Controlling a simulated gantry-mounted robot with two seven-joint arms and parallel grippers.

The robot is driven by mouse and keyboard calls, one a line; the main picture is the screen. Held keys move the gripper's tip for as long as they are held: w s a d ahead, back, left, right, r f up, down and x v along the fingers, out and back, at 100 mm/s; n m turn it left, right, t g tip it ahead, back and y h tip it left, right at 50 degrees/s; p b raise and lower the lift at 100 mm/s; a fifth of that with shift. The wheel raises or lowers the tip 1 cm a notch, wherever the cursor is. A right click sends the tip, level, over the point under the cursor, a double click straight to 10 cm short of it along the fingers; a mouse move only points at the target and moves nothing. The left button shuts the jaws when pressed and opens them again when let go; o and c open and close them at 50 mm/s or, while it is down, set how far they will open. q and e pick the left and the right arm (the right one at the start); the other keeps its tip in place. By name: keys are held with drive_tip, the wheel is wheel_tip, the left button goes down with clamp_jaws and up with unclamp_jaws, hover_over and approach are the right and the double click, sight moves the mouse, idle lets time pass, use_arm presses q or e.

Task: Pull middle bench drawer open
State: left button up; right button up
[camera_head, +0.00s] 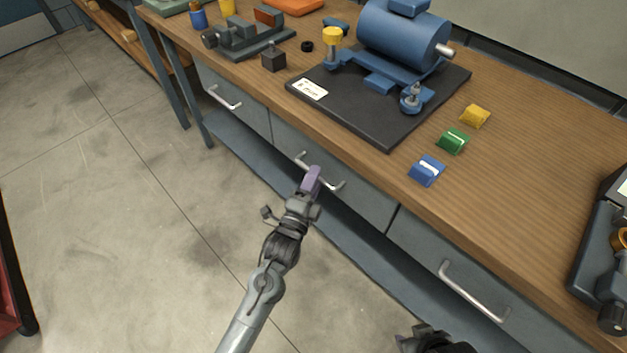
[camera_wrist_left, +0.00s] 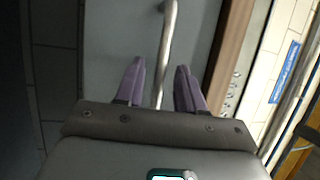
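The middle bench drawer (camera_head: 368,203) is a grey front under the wooden bench top, and it looks closed, level with its neighbours. Its silver bar handle (camera_head: 332,184) also shows in the left wrist view (camera_wrist_left: 168,40). My left gripper (camera_head: 313,172) is at this handle, its purple fingers covering part of the bar. In the left wrist view its fingers (camera_wrist_left: 160,68) are apart, one on each side of the bar, with gaps visible. Part of my right gripper (camera_head: 428,340) shows dark at the bottom edge; its fingers cannot be made out.
Closed drawers with handles lie to the left (camera_head: 225,98) and right (camera_head: 474,287). On the bench top (camera_head: 400,178) are a blue motor (camera_head: 395,38) on a black plate (camera_head: 385,128), and blue (camera_head: 427,170), green (camera_head: 453,141) and yellow (camera_head: 475,116) blocks. The floor before the bench is clear.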

use_arm(q)
clamp_jaws()
idle(0.4)
